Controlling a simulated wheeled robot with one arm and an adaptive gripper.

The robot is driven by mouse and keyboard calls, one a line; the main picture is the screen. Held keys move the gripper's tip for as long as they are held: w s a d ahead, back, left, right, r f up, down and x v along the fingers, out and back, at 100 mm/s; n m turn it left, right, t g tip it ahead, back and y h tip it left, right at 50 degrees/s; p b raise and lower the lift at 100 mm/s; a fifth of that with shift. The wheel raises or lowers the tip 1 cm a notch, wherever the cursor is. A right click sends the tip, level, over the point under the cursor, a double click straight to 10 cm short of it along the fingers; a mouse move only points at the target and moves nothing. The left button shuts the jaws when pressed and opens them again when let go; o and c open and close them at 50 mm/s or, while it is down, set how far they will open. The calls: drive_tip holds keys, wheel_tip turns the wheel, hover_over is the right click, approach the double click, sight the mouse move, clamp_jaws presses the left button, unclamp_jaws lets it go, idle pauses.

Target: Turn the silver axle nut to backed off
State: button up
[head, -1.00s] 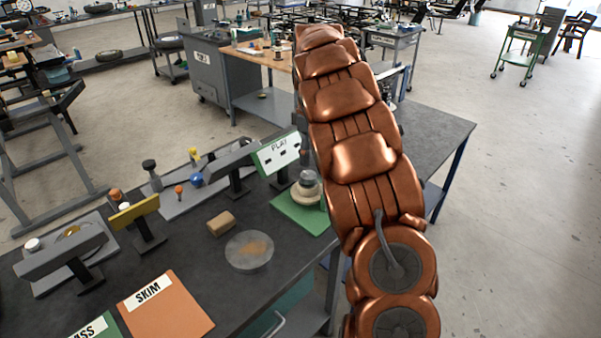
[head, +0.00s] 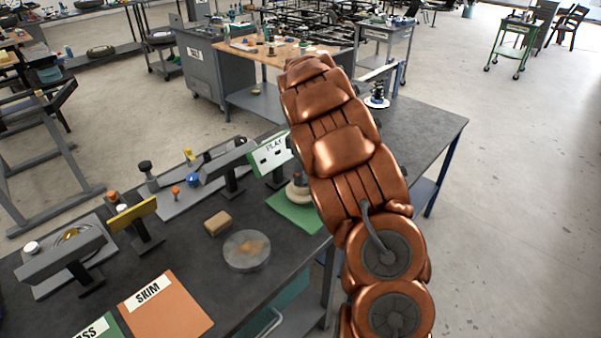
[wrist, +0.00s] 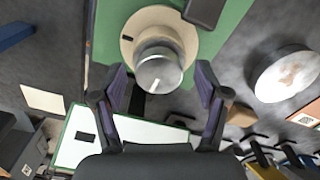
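The silver axle nut (wrist: 160,68) is a round metal cap on a round beige base (wrist: 128,42), which stands on a green mat (wrist: 228,32). In the wrist view my gripper (wrist: 162,84) is open, with one finger on each side of the nut's near part. Small gaps show between the fingers and the nut; I cannot tell their height difference. In the head view my copper arm hides the gripper and most of the nut. The beige base (head: 298,192) and green mat (head: 290,212) show beside it.
A PLAY sign (head: 270,154) stands close behind the base; its board (wrist: 125,140) lies below the fingers in the wrist view. A spring unit (head: 377,93) stands at the bench's far end.

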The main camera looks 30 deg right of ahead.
drive_tip(key=c, duration=1.1)
drive_tip(key=shift+f+b, duration=0.2)
drive_tip(key=shift+b, duration=0.55)
drive_tip(key=shift+n+b, duration=0.4)
drive_tip(key=shift+b, duration=0.15)
drive_tip(key=shift+s+r, duration=0.1)
drive_tip(key=shift+r, duration=0.05)
drive_tip(key=o, duration=1.2)
